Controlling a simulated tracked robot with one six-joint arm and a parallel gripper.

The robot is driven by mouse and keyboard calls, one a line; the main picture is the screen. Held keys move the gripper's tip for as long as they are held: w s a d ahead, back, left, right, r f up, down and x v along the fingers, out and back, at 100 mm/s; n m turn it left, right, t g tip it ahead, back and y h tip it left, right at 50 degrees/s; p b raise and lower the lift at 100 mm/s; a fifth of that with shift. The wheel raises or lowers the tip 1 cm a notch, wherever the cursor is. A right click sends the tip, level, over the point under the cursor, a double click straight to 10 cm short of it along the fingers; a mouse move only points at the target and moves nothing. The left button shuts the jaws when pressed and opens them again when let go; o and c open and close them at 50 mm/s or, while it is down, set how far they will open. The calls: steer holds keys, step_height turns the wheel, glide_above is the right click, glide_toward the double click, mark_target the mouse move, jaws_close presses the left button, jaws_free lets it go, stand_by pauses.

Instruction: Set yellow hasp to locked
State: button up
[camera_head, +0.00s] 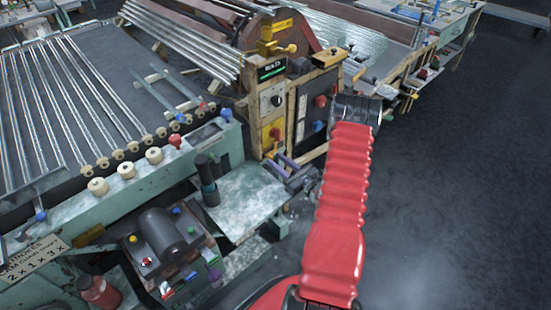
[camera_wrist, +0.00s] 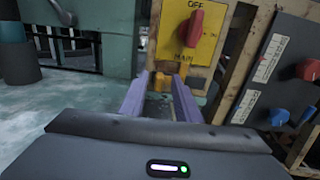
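A yellow switch panel (camera_wrist: 190,42) labelled OFF and MAIN, with a red handle (camera_wrist: 194,28), stands ahead of my gripper in the wrist view. Below it, a small yellow-orange piece (camera_wrist: 165,82), perhaps the yellow hasp, shows between and just beyond my purple fingertips. Its locked or unlocked state cannot be made out. My gripper (camera_wrist: 162,80) has its fingers apart, with nothing clearly held. I cannot tell whether a fingertip touches the yellow piece. In the head view my gripper (camera_head: 279,157) is low in front of the wooden cabinet's yellow panel (camera_head: 271,133).
A dark panel with red and blue knobs (camera_wrist: 280,117) stands close on the right in the wrist view. A worn pale green ledge (camera_head: 240,203) lies left of my gripper, with a dark green cylinder (camera_head: 208,180) on it. Open floor (camera_head: 460,190) lies to the right.

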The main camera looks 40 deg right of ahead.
steer(key=shift+w, duration=1.15)
steer(key=shift+c, duration=0.3)
jaws_close()
